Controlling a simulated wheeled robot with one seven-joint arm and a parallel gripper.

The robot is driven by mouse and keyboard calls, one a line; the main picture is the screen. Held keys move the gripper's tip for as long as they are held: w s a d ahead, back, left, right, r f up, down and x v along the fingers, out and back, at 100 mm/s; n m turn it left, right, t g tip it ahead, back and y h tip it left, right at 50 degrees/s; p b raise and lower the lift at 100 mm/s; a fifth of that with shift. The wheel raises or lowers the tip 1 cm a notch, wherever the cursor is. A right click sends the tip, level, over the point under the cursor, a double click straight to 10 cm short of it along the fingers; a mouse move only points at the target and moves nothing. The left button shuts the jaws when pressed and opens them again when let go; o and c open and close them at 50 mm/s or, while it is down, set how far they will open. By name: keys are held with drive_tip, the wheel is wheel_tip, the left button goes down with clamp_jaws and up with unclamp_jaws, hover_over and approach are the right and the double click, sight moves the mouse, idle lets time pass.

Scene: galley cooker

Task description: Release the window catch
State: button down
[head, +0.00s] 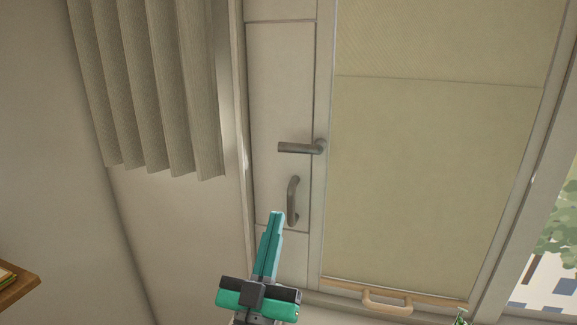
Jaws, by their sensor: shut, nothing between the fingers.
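A dark grey lever handle (300,148) sits on the window frame near the middle of the head view and points left, roughly level. Below it is a curved grey handle (293,201), upright on the pale panel. I cannot tell for certain which of the two is the window catch. My gripper (277,215) is teal and black, points up from the bottom of the view, and is shut with nothing in it. Its tip appears just below and left of the curved handle in the picture; the gap in depth is unclear.
A blind (430,180) with a wooden pull (387,302) covers the pane on the right. A pleated curtain (150,90) hangs at the upper left. A wooden shelf corner (15,285) shows at lower left. A green plant tip (460,319) shows at the bottom right.

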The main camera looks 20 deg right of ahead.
approach(301, 145)
drive_tip(key=w+r, duration=0.2)
drive_tip(key=w, duration=0.3)
drive_tip(key=shift+w+d, duration=0.2)
drive_tip(key=shift+d, duration=0.25)
drive_tip(key=shift+a, duration=0.1)
